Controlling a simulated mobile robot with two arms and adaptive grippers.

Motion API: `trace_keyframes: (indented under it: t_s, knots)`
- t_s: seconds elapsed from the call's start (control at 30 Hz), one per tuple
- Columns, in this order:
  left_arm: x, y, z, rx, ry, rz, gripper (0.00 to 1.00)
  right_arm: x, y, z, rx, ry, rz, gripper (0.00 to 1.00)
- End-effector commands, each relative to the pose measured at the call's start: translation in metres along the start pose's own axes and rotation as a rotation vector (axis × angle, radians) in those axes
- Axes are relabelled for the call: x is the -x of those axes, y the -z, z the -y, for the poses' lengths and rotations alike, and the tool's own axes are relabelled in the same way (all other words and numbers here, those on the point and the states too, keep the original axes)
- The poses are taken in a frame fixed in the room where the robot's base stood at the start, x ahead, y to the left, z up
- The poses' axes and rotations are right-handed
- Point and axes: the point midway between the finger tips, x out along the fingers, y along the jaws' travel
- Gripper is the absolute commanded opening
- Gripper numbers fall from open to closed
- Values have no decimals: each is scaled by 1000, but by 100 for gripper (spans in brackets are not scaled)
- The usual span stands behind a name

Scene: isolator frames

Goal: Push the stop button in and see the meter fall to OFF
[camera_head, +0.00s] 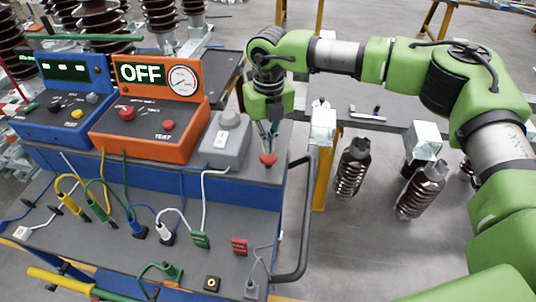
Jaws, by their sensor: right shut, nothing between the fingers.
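The orange meter box (152,138) stands on the bench, and its lit display (141,73) reads OFF. Its round dial (182,81) has a needle too small to read exactly. A red knob (127,113) and a red button marked TEST (168,125) sit on its sloped front. A red button-like piece (268,160) shows at the right end of the bench; I take it for the stop button. My right gripper (269,146) points down with its fingers shut and empty, right over this red piece. I cannot tell whether they touch. My left gripper is out of view.
A grey box (225,142) with a grey knob stands just left of my right gripper. A blue instrument (65,112) is at the left. Cables and plugs cover the lower shelf (100,245). A dark curved rail (304,225) runs along the bench's right end.

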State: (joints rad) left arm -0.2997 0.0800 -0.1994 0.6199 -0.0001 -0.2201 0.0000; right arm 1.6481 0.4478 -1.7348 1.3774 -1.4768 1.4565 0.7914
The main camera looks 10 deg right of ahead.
Motion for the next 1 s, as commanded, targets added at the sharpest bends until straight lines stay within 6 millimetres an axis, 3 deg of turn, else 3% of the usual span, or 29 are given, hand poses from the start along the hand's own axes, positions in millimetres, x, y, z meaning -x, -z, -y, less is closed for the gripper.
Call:
trace_keyframes:
  t_s: [0.47,1.0]
  knots:
    - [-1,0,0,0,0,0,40,-1,0,0,0,0,0,0]
    - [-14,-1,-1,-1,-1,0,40,-16,0,0,0,0,0,0]
